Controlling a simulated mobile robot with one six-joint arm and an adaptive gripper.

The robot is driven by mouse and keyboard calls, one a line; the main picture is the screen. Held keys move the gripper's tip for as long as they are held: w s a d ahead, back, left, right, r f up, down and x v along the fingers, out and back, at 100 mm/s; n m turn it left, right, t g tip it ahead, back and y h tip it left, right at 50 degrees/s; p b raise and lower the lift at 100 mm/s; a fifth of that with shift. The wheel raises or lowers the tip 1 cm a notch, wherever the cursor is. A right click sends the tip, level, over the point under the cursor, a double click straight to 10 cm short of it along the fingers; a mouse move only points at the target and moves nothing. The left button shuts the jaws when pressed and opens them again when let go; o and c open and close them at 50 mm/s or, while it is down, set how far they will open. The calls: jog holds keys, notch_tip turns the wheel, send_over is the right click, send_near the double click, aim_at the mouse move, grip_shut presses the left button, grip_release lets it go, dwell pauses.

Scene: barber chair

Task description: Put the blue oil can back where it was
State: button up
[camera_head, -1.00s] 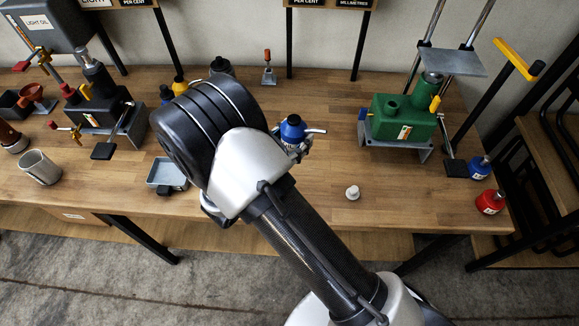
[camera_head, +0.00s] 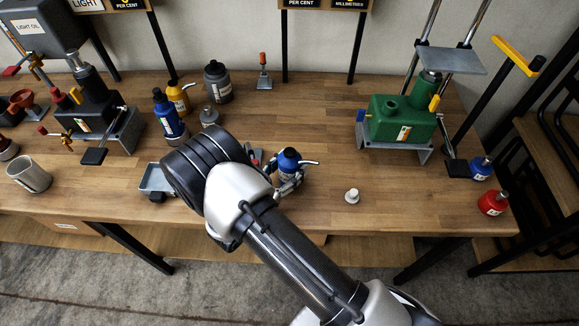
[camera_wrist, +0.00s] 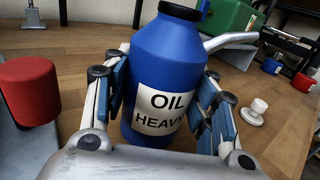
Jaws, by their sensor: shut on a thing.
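The blue oil can (camera_head: 287,162), with a metal spout pointing right, is near the front middle of the wooden table. In the wrist view the can (camera_wrist: 165,75) stands upright and its white label reads "OIL HEAVY". My gripper (camera_wrist: 165,115) is shut on the can's body, with blue finger pads on both sides. My arm hides part of the gripper in the head view. Whether the can's base touches the table is hidden.
A red cylinder (camera_wrist: 28,90) on a grey part is close left of my gripper. A small white knob (camera_head: 352,196) stands to the right. A blue bottle (camera_head: 168,118), yellow can (camera_head: 178,97) and dark bottle (camera_head: 217,83) stand behind. A green machine (camera_head: 400,120) is at right.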

jog(key=shift+f, duration=0.2)
jog(key=o, duration=1.2)
jog(key=shift+o, duration=0.2)
